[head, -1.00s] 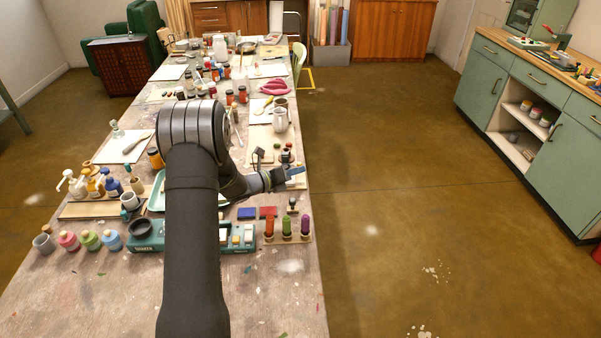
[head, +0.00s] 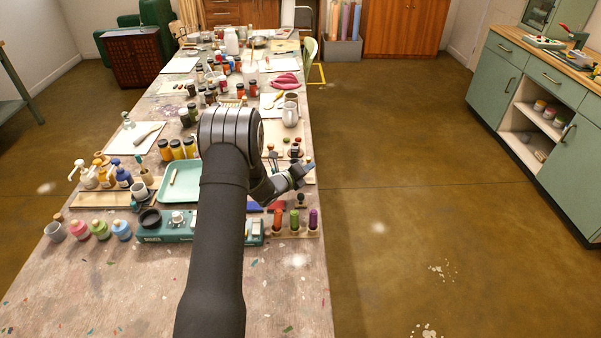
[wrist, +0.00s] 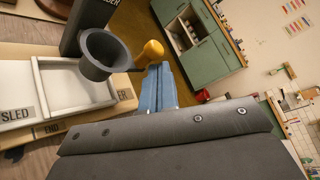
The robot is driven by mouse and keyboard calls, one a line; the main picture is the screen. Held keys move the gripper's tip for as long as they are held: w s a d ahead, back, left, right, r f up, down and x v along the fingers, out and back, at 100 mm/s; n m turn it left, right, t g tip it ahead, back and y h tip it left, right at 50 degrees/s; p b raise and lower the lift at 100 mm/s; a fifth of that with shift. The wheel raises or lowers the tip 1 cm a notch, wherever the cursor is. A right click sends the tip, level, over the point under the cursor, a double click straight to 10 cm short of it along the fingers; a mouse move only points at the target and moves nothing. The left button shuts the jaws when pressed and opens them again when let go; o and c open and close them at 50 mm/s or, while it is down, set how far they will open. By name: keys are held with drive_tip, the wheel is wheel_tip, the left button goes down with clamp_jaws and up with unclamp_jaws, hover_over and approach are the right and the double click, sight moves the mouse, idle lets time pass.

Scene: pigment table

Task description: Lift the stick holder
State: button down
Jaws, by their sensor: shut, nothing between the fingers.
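My gripper (head: 307,168) is shut and empty, with blue fingertips, above the right edge of the table. In the wrist view its blue fingers (wrist: 158,88) are together beside a dark grey cup (wrist: 103,54) and a yellow-orange knob (wrist: 150,53). A dark upright block (wrist: 85,22) behind the cup bears a cut-off label ending in "DER". I cannot tell which of these is the stick holder. In the head view a wooden rack (head: 290,234) with orange, green and purple sticks stands nearer the front, apart from the gripper.
A white tray (wrist: 38,95) labelled "SLED" lies on a wooden board left of the cup in the wrist view. A teal scale-like device (head: 200,228), a pale green tray (head: 184,182) and several jars crowd the table (head: 120,285). The floor to the right is open.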

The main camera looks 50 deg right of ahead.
drive_tip(key=shift+d+f, duration=0.1)
drive_tip(key=shift+d, duration=0.35)
drive_tip(key=shift+w+a+r, duration=0.1)
drive_tip(key=shift+w+r, duration=0.1)
drive_tip(key=shift+r, duration=0.35)
drive_tip(key=shift+w+r, duration=0.15)
drive_tip(key=shift+r, duration=0.4)
drive_tip(key=shift+w+r, duration=0.1)
drive_tip(key=shift+w+a+r, duration=0.1)
drive_tip(key=shift+a, duration=0.05)
drive_tip(key=shift+a+r, duration=0.1)
drive_tip(key=shift+a, duration=0.25)
drive_tip(key=s+a, duration=0.1)
drive_tip(key=a, duration=0.8)
drive_tip(key=shift+s+r, duration=0.15)
drive_tip(key=shift+r, duration=0.15)
